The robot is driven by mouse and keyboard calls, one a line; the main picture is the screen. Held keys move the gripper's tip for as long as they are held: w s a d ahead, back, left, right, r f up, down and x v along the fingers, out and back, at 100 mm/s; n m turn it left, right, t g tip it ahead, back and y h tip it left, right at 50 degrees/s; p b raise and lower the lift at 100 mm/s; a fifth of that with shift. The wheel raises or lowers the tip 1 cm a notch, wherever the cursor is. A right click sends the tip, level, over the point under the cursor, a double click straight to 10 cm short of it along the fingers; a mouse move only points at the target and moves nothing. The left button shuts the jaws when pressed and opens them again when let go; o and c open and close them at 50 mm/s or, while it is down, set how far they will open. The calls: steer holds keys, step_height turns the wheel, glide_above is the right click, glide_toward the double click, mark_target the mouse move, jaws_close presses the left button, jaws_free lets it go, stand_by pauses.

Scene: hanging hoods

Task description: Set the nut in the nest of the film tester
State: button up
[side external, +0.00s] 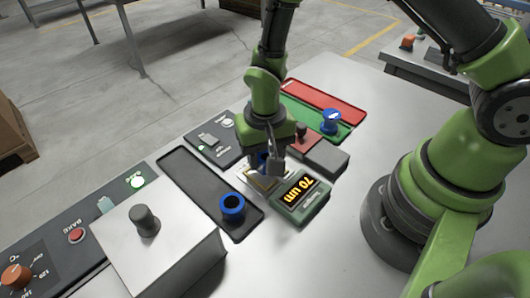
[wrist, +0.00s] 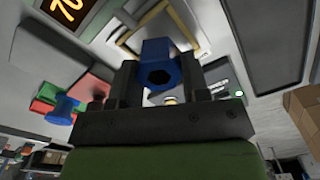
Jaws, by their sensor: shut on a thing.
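My gripper (side external: 270,164) is shut on a blue nut (wrist: 157,54), which shows between the two fingers in the wrist view with its dark hole facing the camera. In the side view the held nut (side external: 262,160) is mostly hidden by the fingers. The film tester (side external: 302,197) is a green-grey box whose display reads "70 um". Its nest, a pale plate with a yellowish frame (side external: 262,184), lies beside the display, directly below my gripper. I cannot tell whether the nut touches the nest.
Another blue nut (side external: 232,207) stands in the black tray (side external: 190,178), and another (side external: 331,120) on the green tray (side external: 300,114) beside the red tray (side external: 325,97). A grey hood with a knob (side external: 145,222) stands front left. A grey block (side external: 326,158) sits close behind the tester.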

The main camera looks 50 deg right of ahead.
steer(key=shift+f, duration=0.9)
stand_by(0.3)
steer(key=o, duration=1.6)
steer(key=shift+r, duration=3.5)
